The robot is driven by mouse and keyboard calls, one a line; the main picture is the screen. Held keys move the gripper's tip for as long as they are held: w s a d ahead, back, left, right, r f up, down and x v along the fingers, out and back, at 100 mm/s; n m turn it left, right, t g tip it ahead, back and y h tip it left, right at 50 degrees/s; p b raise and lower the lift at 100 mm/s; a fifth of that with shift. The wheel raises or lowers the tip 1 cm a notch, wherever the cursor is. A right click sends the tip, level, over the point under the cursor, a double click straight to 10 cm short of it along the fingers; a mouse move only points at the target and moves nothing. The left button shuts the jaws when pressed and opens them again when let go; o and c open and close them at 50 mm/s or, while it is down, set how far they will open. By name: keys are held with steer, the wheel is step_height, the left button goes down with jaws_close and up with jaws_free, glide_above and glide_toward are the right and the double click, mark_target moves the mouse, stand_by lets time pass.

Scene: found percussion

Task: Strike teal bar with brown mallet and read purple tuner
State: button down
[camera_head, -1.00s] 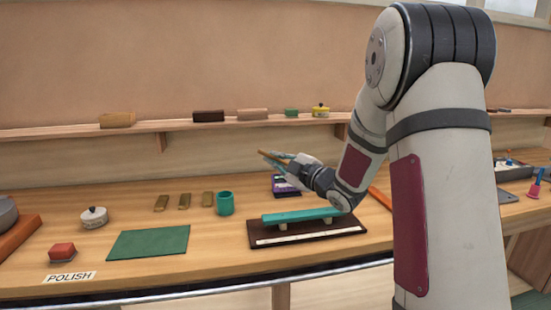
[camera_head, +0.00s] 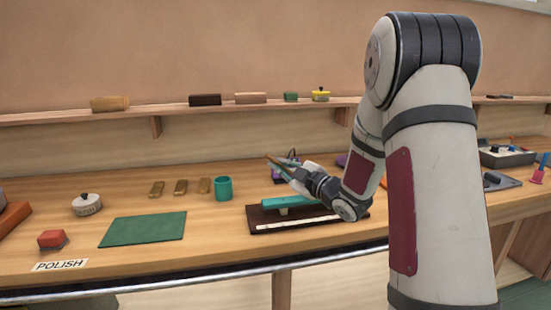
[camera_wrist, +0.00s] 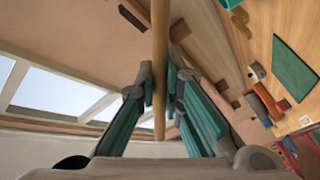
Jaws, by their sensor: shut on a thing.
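The teal bar (camera_head: 284,202) lies on supports on a dark brown base with a pale strip along its front. My gripper (camera_head: 290,172) is above the bar, apart from it, and shut on the brown mallet (camera_head: 275,161). In the wrist view the mallet's shaft (camera_wrist: 160,45) runs between the teal-padded fingers (camera_wrist: 160,88); its head cannot be made out. The purple tuner (camera_head: 277,179) stands behind the bar, mostly hidden by my gripper, and its display cannot be read.
A teal cup (camera_head: 223,188) stands left of the bar. Several brass bars (camera_head: 181,187), a green mat (camera_head: 144,229), a white lidded pot (camera_head: 87,204) and a red block (camera_head: 52,239) lie further left. A wall shelf (camera_head: 180,115) runs behind.

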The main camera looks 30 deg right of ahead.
steer(key=shift+w+d+f+m, duration=0.1)
steer(key=shift+d+f+m, duration=0.05)
steer(key=shift+f, duration=0.35)
steer(key=shift+w+d+f+m, duration=0.1)
steer(key=shift+f+m, duration=0.05)
steer(key=shift+f, duration=0.35)
steer(key=r+p, duration=0.1)
steer(key=r, duration=0.1)
steer(key=r+p, duration=0.1)
steer(key=r, duration=0.1)
steer(key=r+p, duration=0.1)
steer(key=r, duration=0.1)
steer(key=shift+s+r+p, duration=0.25)
steer(key=shift+r+p, duration=0.05)
steer(key=shift+r, duration=0.1)
steer(key=shift+w, duration=0.15)
stand_by(1.3)
